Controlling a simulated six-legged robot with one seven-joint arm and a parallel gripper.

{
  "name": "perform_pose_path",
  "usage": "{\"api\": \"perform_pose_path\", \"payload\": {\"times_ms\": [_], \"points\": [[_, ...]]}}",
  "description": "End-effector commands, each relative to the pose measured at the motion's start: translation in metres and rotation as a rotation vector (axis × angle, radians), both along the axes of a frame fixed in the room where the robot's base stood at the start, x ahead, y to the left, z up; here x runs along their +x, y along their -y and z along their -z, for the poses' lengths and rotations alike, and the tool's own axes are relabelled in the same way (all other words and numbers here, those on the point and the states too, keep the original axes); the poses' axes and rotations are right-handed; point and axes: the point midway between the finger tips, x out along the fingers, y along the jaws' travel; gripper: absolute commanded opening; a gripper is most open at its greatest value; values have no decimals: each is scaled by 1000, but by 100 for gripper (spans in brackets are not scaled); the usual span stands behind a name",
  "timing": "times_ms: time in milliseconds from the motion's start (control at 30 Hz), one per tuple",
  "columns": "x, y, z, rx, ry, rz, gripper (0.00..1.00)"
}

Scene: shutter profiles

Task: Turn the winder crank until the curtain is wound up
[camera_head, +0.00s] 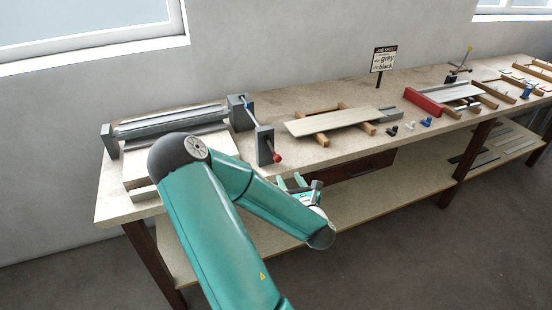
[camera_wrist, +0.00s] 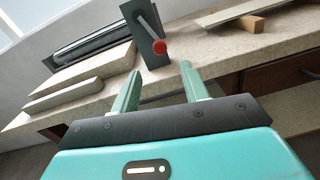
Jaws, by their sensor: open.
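The winder crank shows its red knob (camera_head: 277,158) on a grey upright plate (camera_head: 264,145) near the bench's front edge. In the wrist view the red knob (camera_wrist: 159,47) sits beyond my fingertips, on the grey plate (camera_wrist: 148,35). The curtain roller (camera_head: 172,122) lies between dark end brackets at the bench's left end; it also shows in the wrist view (camera_wrist: 95,45). My arm hides part of the pale board in front of it. My gripper (camera_head: 298,182) is in front of the bench edge, apart from the knob. In the wrist view its fingers (camera_wrist: 159,70) are open and empty.
Right of the winder, a pale board (camera_head: 335,121) rests on wooden blocks. A job sheet sign (camera_head: 384,59) stands at the back. A red block (camera_head: 422,103) and several small fittings lie farther right. A drawer (camera_head: 357,167) is under the benchtop.

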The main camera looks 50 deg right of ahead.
Motion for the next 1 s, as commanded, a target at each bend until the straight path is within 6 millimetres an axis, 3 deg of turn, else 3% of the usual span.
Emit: {"api": "perform_pose_path", "payload": {"times_ms": [500, 700, 967, 1000], "points": [[83, 54, -1, -3, 2, -1, 45], [97, 62, 0, 0, 1, 1, 45], [98, 63, 0, -1, 0, 1, 45], [98, 63, 0, -1, 0, 1, 37]]}}
